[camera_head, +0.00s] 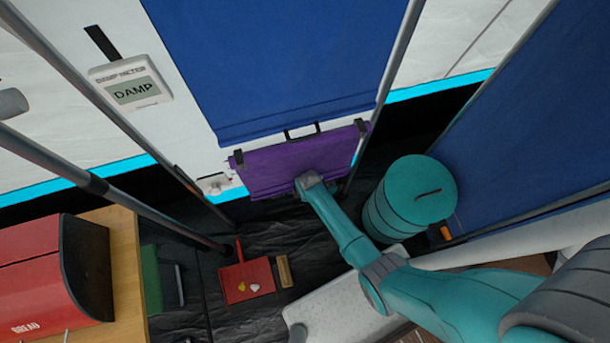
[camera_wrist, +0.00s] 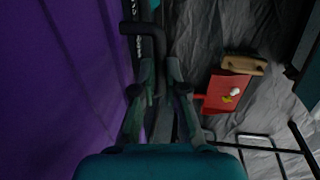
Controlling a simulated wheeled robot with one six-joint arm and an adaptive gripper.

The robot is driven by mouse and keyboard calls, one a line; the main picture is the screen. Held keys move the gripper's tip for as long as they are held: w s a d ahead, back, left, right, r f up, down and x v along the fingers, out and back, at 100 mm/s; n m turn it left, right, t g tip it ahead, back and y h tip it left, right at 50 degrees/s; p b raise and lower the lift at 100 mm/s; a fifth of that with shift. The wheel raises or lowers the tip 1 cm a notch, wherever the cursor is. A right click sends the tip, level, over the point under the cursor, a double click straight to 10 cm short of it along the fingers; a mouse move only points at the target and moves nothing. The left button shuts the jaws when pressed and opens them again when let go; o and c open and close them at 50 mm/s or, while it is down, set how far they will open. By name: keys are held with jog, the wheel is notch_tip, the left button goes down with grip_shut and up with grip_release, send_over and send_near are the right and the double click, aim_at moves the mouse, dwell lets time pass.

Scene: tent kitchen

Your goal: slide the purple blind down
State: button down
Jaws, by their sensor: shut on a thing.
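The purple blind (camera_head: 270,167) hangs as a short panel below a larger blue blind, between two grey poles in the head view. In the wrist view the purple blind (camera_wrist: 60,90) fills the left side. My gripper (camera_head: 308,182) is at the lower part of the purple blind, its tips partly hidden by my wrist. In the wrist view my gripper (camera_wrist: 158,82) has its fingers on either side of a dark bar-like handle (camera_wrist: 148,35) beside the purple cloth. It is shut on this handle. The exact contact is dark and hard to see.
A teal drum (camera_head: 390,210) stands right of my arm. A red bread bin (camera_head: 40,275) sits on a wooden top at left.

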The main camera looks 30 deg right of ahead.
jog(key=shift+s+f, duration=0.1)
jog(key=shift+f, duration=0.05)
jog(key=c, duration=1.2)
grip_release()
jog(key=shift+f, duration=0.1)
notch_tip(320, 180, up, 12)
jog(key=s, duration=0.2)
jog(key=shift+a, duration=0.2)
jog(key=shift+f, duration=0.1)
